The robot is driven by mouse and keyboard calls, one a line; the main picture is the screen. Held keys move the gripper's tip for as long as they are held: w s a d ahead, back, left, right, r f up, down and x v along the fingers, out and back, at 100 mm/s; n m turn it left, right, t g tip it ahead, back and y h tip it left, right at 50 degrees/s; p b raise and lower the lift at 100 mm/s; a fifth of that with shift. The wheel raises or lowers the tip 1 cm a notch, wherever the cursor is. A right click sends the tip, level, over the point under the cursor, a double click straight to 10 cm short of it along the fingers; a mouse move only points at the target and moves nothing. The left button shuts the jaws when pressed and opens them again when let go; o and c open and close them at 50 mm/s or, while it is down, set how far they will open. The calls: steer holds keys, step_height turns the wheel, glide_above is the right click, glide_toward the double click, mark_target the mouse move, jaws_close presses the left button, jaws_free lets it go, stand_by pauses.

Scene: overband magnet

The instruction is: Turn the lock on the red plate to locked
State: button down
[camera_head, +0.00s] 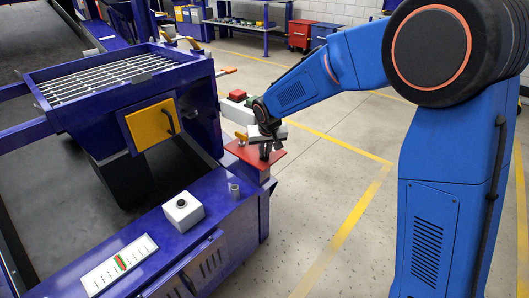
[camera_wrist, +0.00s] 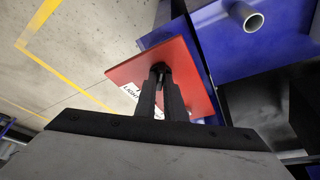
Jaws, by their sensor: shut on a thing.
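The red plate (camera_head: 276,157) sits on a blue post at the corner of the blue machine frame. It also shows in the wrist view (camera_wrist: 192,62), with a white label (camera_wrist: 130,97) partly hidden behind the fingers. My gripper (camera_head: 265,152) points down at the plate. In the wrist view its two dark fingers (camera_wrist: 161,76) are close together over the plate, shut on a small dark piece, the lock (camera_wrist: 161,69). Most of the lock is hidden by the fingers, so I cannot tell which way it is turned.
A white box with a dark button (camera_head: 183,211), a short grey tube (camera_head: 234,190) and a white scale (camera_head: 119,264) are on the blue frame. A yellow hatch (camera_head: 152,124) with a black handle is behind. Open floor with yellow lines lies to the right.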

steer(key=shift+n, duration=0.4)
steer(key=n, duration=0.1)
steer(key=n+y, duration=0.1)
steer(key=n, duration=0.1)
steer(key=shift+w+d+g, duration=0.1)
steer(key=shift+d+g, duration=0.1)
steer(key=shift+g, duration=0.2)
steer(key=shift+n+g+y, duration=0.3)
steer(key=shift+n+y, duration=0.3)
steer(key=shift+n, duration=1.2)
steer(key=c, duration=1.8)
jaws_free()
steer(key=shift+c, duration=0.2)
steer(key=v, duration=1.7)
steer(key=shift+w+d+r, duration=0.15)
steer(key=shift+d+r, duration=0.05)
